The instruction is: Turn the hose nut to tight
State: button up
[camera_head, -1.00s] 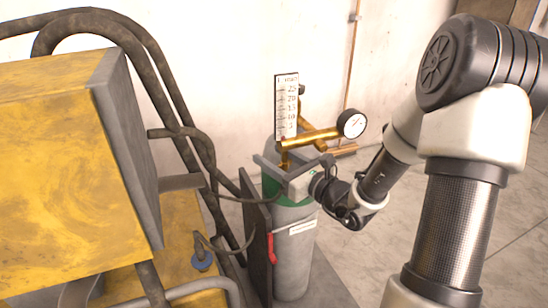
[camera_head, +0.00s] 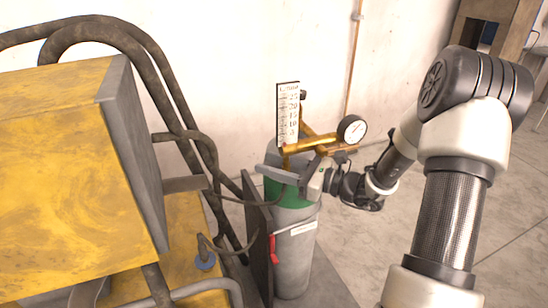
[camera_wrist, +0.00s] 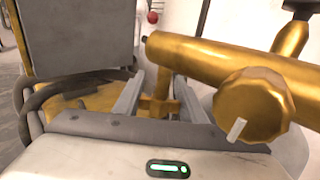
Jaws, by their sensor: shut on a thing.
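The brass hose nut (camera_wrist: 158,105) shows in the wrist view between the two fingers of my gripper (camera_wrist: 160,84), below the brass regulator body (camera_wrist: 210,62). My gripper is shut on the nut. In the head view, my gripper (camera_head: 285,174) reaches in from the right at the top of the green-and-grey gas cylinder (camera_head: 294,245), and its fingers mostly hide the nut. The regulator (camera_head: 312,143) with its round gauge (camera_head: 352,129) sits just above the gripper.
A yellow machine (camera_head: 60,170) with dark hoses (camera_head: 165,85) stands at the left. A scale plate (camera_head: 288,113) rises behind the regulator. In the wrist view, a faceted brass knob (camera_wrist: 254,104) sits close to the right finger. Floor at the right (camera_head: 400,270) is clear.

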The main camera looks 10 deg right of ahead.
jog(key=n+g+y, duration=0.1)
jog(key=g, duration=0.1)
jog(key=s+n+g+y+p, duration=0.1)
jog(key=n+g, duration=0.1)
jog(key=n+g+y+p, duration=0.1)
jog(key=g, duration=0.1)
jog(key=shift+s+a+n+g, duration=0.2)
jog(key=shift+a+n+g, duration=0.1)
jog(key=shift+n+g, duration=0.1)
jog(key=shift+s, duration=0.1)
jog(key=o, duration=1.1)
jog(key=shift+c, duration=0.2)
jog(key=p+v, duration=0.1)
jog(key=v, duration=1.6)
jog(key=shift+d, duration=0.2)
jog(key=shift+f, duration=0.1)
